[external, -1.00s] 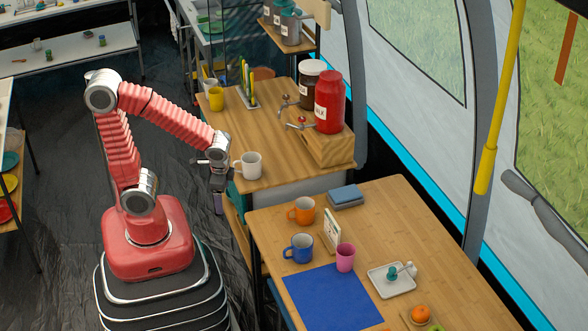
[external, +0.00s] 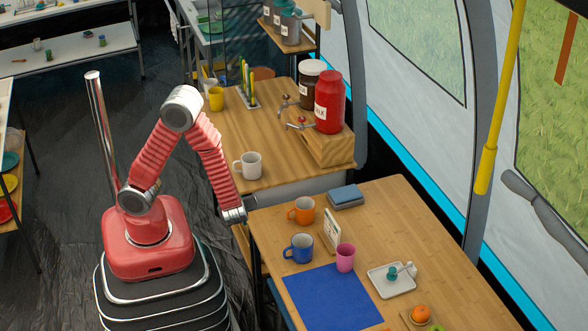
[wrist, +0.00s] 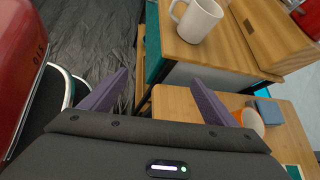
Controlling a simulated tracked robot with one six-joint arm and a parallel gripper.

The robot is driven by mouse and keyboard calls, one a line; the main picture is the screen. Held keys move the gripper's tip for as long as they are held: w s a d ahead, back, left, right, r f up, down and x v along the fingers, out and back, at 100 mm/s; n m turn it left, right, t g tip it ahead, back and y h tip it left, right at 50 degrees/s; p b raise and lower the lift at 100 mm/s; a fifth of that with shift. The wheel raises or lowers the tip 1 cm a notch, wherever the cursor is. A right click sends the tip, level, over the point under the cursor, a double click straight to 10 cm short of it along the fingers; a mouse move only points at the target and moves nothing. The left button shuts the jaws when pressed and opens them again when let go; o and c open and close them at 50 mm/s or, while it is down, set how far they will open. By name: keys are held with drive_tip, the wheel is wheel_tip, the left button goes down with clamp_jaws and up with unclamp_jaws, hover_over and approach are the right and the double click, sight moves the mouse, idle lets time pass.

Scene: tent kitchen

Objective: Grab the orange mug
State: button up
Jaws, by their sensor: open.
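The orange mug (external: 305,213) stands upright on the near wooden table, close to its back left edge, with its handle pointing left. In the wrist view the mug (wrist: 254,121) is at the right, partly hidden behind the right finger. My gripper (external: 249,203) is at the left edge of that table, left of the mug and apart from it. In the wrist view my gripper (wrist: 161,78) has its two purple fingers spread wide with nothing between them.
A white mug (external: 248,165) stands on the farther counter. A blue mug (external: 299,249) and pink cup (external: 345,258) stand in front of the orange mug. A card holder (external: 329,233) and blue folded cloths (external: 346,196) are to its right. A gap separates counter and table.

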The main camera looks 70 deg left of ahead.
sight(298, 216)
drive_tip(key=w+d+f+m+t, duration=0.1)
drive_tip(key=w+m, duration=0.1)
drive_tip(key=w+d+f+m+t, duration=0.2)
drive_tip(key=m, duration=0.1)
drive_tip(key=w+d+f+m+t+h, duration=0.1)
drive_tip(key=w+m+t, duration=0.1)
drive_tip(key=m, duration=0.1)
drive_tip(key=shift+w+d+f, duration=0.25)
drive_tip(key=shift+w+d, duration=0.05)
drive_tip(key=shift+w, duration=0.1)
drive_tip(key=w+d+m+t+h, duration=0.1)
drive_tip(key=w+d+m, duration=0.1)
drive_tip(key=w+d+m+t+h, duration=0.1)
drive_tip(key=w+d+t+h, duration=0.1)
drive_tip(key=d, duration=0.1)
drive_tip(key=shift+w+d+r+m, duration=0.2)
drive_tip(key=shift+w+m, duration=0.1)
drive_tip(key=shift+m, duration=0.1)
drive_tip(key=shift+w+d+r+t, duration=0.15)
drive_tip(key=shift+w+d+t, duration=0.05)
drive_tip(key=shift+t, duration=0.2)
drive_tip(key=shift+h, duration=0.3)
drive_tip(key=x, duration=0.7)
drive_tip(key=shift+w+a, duration=0.2)
drive_tip(key=shift+w, duration=0.05)
drive_tip(key=shift+w+a+f, duration=0.2)
drive_tip(key=shift+w+f, duration=0.1)
drive_tip(key=shift+w, duration=0.1)
